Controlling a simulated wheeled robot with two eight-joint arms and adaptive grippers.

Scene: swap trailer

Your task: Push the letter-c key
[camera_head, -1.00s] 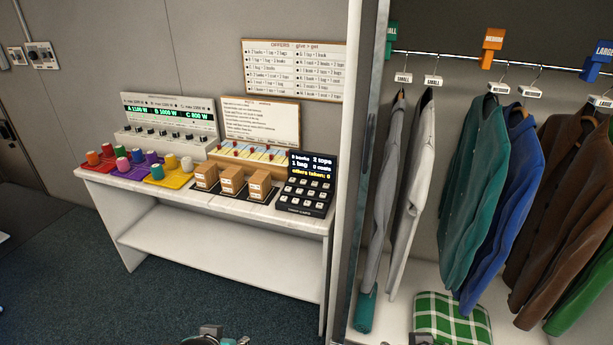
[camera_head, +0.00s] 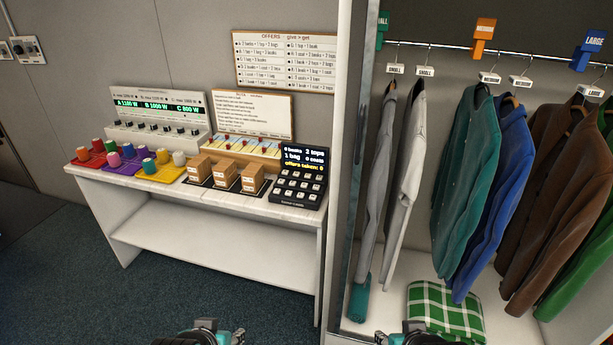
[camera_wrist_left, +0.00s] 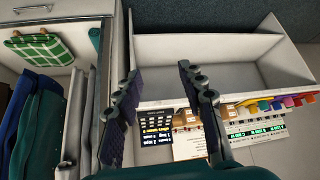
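A black keypad (camera_head: 292,196) with several small white keys and a lit text screen (camera_head: 304,159) stands at the right end of the white table. The key letters are too small to read, so I cannot tell which key is letter c. The keypad also shows, upside down, in the left wrist view (camera_wrist_left: 157,128), partly behind a finger. My left gripper (camera_head: 212,328) is at the bottom edge of the head view, apart from the keypad. Its fingers are spread and empty in the left wrist view (camera_wrist_left: 157,72). My right gripper (camera_head: 422,333) only just shows at the bottom edge; its fingers are unclear.
Three brown boxes (camera_head: 226,174) stand left of the keypad on the white table (camera_head: 150,183). Coloured spools on trays (camera_head: 110,166) lie further left. A wardrobe with hanging clothes (camera_head: 465,180) and a green checked cloth (camera_head: 445,308) is on the right. Floor before the table is clear.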

